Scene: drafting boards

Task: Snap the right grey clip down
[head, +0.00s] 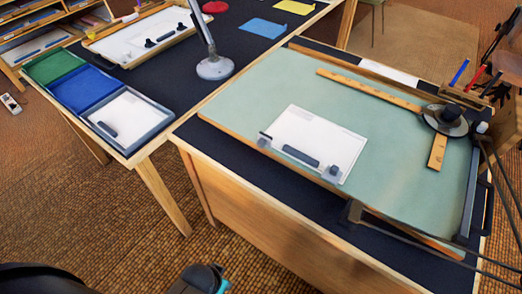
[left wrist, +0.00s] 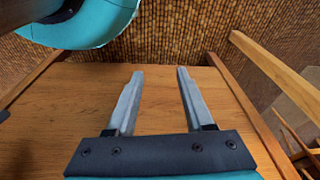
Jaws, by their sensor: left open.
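A white sheet (head: 318,136) lies on the green drafting board (head: 250,105) of the nearer desk. The right grey clip (head: 332,172) is at the sheet's lower right corner; I cannot tell whether it is up or down. Another grey clip (head: 264,140) is at the lower left corner. A dark bar (head: 300,156) lies between them on the sheet. My left gripper (left wrist: 160,76) is open and empty in the left wrist view, with wood and the woven floor behind it. No clip shows there. My right gripper is not in view.
A drafting arm with a round black head (head: 445,120) and wooden rulers (head: 368,90) covers the board's right side. Dark cables or rods cross the near right corner. A lamp base (head: 215,68) and trays (head: 128,118) stand on the left desk. The board's left part is clear.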

